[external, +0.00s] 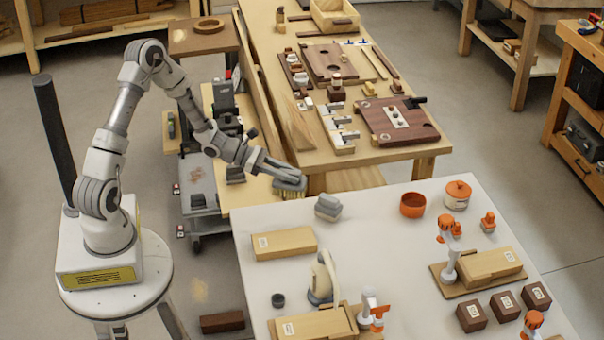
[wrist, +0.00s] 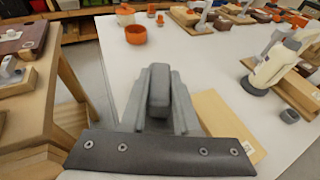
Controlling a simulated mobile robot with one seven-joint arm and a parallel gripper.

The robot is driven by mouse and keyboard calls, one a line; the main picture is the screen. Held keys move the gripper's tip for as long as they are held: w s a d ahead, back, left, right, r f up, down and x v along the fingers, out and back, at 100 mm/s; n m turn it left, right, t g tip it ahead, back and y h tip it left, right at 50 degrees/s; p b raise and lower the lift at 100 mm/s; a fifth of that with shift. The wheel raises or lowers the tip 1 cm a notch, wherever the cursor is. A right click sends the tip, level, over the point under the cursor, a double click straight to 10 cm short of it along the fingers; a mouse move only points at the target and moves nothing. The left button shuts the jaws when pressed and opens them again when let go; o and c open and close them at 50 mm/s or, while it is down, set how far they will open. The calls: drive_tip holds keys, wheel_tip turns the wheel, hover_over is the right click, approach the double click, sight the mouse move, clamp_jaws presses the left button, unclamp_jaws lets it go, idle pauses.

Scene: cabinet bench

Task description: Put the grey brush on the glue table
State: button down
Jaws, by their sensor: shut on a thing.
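My gripper (external: 287,178) is shut on the grey brush (external: 289,187), which hangs at its fingertips with its paler bristle side down. The brush is in the gap between the wooden bench and the white-topped table, close to that table's upper left corner. In the wrist view, the grey brush (wrist: 158,92) is in front of the dark riveted palm, between the finger parts; its underside is hidden. I take the white-topped table (external: 380,240) as the glue table. It also shows in the wrist view (wrist: 112,62).
A grey stepped block (external: 327,207) stands on the white table near the brush. A wooden box (external: 285,243), an orange bowl (external: 412,205) and a lidded pot (external: 457,194) stand there too. The table's middle has bare room. The wooden bench (external: 395,160) is crowded.

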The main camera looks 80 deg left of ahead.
drive_tip(key=w+d+r+m+g+h+b, duration=0.1)
drive_tip(key=w+d+b, duration=0.1)
drive_tip(key=w+d, duration=0.7)
drive_tip(key=w+d+m+g+h+b, duration=0.15)
drive_tip(key=w+d, duration=0.35)
drive_tip(key=d, duration=0.7)
drive_tip(key=w+d+r+m+h+b, duration=0.1)
drive_tip(key=w+d+h+b, duration=0.1)
drive_tip(key=w+d, duration=0.7)
drive_tip(key=f, duration=0.3)
drive_tip(key=s+d+f+b, duration=0.1)
drive_tip(key=f, duration=0.2)
drive_tip(key=s+d+f+b, duration=0.1)
drive_tip(key=f, duration=0.3)
drive_tip(key=shift+s+d, duration=0.1)
drive_tip(key=shift+s, duration=0.15)
drive_tip(key=shift+f+b, duration=0.15)
drive_tip(key=shift+b, duration=0.2)
drive_tip(key=c, duration=0.6)
unclamp_jaws()
drive_tip(key=shift+c, duration=0.2)
